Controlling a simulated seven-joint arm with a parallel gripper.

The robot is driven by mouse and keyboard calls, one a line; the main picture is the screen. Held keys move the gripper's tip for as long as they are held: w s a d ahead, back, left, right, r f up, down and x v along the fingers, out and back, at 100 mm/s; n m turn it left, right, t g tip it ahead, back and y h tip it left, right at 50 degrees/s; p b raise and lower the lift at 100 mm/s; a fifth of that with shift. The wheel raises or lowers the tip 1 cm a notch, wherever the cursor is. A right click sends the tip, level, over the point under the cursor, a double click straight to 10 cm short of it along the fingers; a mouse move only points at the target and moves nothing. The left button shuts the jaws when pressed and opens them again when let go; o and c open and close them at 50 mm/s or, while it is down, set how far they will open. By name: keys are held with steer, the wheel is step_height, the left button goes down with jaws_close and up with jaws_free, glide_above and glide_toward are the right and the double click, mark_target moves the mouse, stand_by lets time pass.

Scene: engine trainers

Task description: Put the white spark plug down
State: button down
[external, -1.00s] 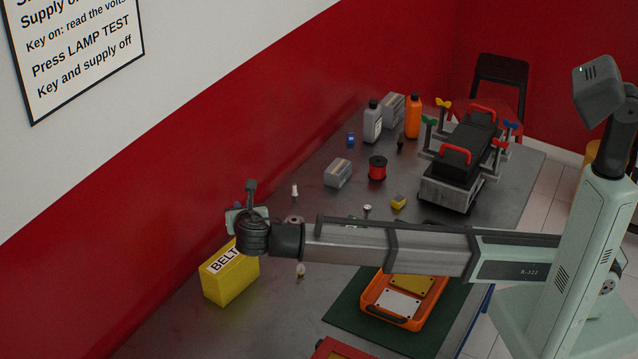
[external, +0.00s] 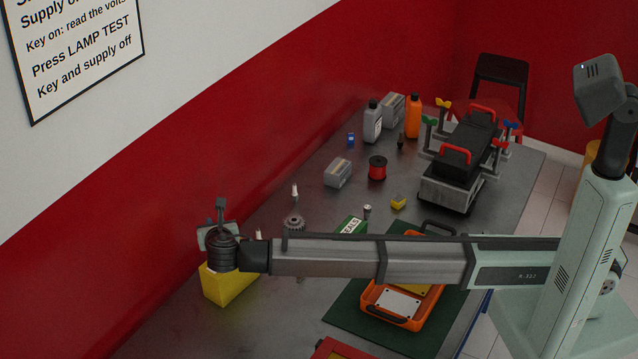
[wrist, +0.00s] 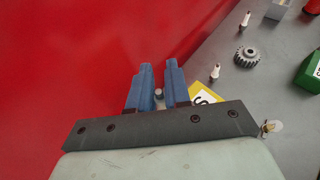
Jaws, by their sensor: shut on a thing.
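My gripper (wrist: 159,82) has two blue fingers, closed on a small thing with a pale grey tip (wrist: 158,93). It fits the white spark plug, but mostly only its end shows. The back one also shows in the external view (external: 295,192).
The yellow box (external: 230,287) stands close below my wrist, with the red wall (external: 150,240) beside it. A grey gear (external: 293,223) and a green seals box (external: 351,226) are to the right. An orange tray (external: 376,310) lies on a green mat (external: 342,318).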

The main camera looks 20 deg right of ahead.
steer(key=shift+f, duration=1.8)
steer(key=c, duration=1.1)
jaws_free()
steer(key=shift+f, duration=0.15)
steer(key=shift+s+r, duration=0.1)
steer(key=shift+r, duration=0.1)
steer(key=v, duration=1.2)
